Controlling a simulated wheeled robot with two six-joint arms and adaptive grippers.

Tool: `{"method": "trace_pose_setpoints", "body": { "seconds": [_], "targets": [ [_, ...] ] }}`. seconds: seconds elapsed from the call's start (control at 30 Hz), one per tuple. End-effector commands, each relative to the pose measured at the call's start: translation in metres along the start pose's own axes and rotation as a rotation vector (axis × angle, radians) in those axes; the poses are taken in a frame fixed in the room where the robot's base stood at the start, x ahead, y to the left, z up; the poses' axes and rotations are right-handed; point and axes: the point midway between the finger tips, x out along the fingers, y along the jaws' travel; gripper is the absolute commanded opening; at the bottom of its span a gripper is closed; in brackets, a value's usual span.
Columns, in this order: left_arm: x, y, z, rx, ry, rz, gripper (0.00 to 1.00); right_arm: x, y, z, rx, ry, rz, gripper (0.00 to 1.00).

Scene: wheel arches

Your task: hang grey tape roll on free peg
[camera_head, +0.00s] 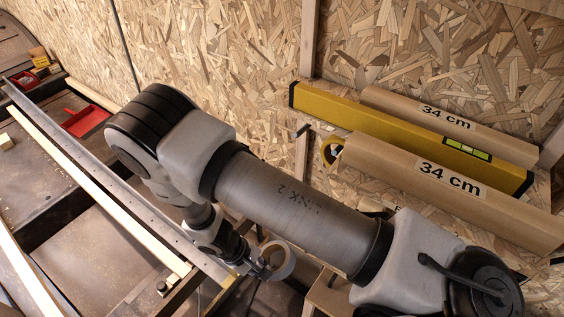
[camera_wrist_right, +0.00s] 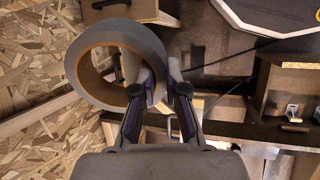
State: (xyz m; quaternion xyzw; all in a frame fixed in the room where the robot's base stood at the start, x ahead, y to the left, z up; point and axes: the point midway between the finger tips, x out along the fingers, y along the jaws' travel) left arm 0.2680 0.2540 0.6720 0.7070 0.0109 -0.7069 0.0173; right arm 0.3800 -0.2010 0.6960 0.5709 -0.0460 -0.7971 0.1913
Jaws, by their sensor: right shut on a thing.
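The grey tape roll (camera_head: 287,262) is at the lower middle of the head view, below my large arm link. My right gripper (camera_head: 262,266) is shut on its rim and holds it up. In the right wrist view the roll (camera_wrist_right: 140,36) is a wide ring to the left of the right gripper's fingertips (camera_wrist_right: 163,76), its hole facing the camera. A short dark peg (camera_head: 302,130) sticks out from the wooden strip on the wall, with nothing seen on it. My left gripper is not in view.
A yellow spirit level (camera_head: 390,125) and two brown cardboard tubes marked 34 cm (camera_head: 450,180) lie along the wall at right. A red tray (camera_head: 86,121) and long rails (camera_head: 120,185) are at left. My arm hides much of the middle.

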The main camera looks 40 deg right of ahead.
Motion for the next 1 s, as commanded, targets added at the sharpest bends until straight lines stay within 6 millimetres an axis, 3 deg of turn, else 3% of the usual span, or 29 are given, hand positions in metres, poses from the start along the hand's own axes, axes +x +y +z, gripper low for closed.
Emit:
{"method": "trace_pose_setpoints", "body": {
  "seconds": [0.1,0.3,0.37,0.53,0.63,0.73,1.0],
  "targets": [
    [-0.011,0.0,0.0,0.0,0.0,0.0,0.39,-0.007,0.03,0.031,-0.031,-0.151,0.146,0.0],
    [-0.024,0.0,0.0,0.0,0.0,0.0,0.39,-0.041,0.092,0.062,-0.104,-0.382,0.486,0.0],
    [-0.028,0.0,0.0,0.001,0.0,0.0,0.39,-0.056,0.115,0.062,-0.138,-0.433,0.595,0.0],
    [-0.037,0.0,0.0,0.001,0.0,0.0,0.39,-0.109,0.169,0.042,-0.253,-0.469,0.902,0.0],
    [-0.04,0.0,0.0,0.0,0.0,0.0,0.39,-0.137,0.184,0.026,-0.312,-0.443,1.041,0.0],
    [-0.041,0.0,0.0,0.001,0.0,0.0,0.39,-0.152,0.19,0.016,-0.349,-0.416,1.12,0.0],
    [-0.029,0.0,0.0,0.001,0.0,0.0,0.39,-0.153,0.193,0.01,-0.36,-0.405,1.147,0.0]
  ]
}}
